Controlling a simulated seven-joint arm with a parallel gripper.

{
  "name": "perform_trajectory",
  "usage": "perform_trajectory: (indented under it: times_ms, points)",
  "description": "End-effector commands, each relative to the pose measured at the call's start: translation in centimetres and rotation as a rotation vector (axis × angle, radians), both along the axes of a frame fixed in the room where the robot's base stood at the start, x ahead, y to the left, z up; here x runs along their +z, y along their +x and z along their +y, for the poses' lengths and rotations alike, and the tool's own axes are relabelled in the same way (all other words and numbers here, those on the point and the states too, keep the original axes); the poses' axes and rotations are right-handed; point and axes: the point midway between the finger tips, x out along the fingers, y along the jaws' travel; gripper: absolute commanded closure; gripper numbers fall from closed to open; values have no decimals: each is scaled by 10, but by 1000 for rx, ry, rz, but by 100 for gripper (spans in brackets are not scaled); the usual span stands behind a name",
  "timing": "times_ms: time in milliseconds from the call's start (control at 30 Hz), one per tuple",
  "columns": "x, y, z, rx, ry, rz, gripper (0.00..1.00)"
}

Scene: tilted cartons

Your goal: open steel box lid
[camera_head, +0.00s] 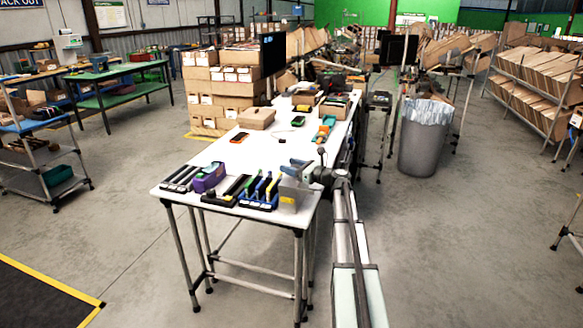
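A small grey metal-looking box (291,198) with a yellow patch on its front stands at the near right corner of the white table (225,155). It looks like the steel box. Its top is partly covered by my gripper, so I cannot tell how its lid stands. My gripper (299,168) is just above and behind the box, at the end of my arm, which comes in from the right. The fingers are too small to show whether they are open or shut, or whether they touch the lid.
Left of the box are a blue rack (259,192) with coloured handles, a dark tray (227,190) and a purple item (209,177). A carton (256,117) sits farther back. A grey bin (425,145) stands on the floor at right. The table's middle is fairly clear.

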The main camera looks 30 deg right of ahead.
Motion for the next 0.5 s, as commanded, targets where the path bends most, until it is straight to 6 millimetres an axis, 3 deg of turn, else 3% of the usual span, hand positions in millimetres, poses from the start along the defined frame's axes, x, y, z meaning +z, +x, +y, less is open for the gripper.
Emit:
perform_trajectory:
  times_ms: [67,500]
  points:
    - [0,0,0,0,0,0,48]
    - [0,0,0,0,0,0,91]
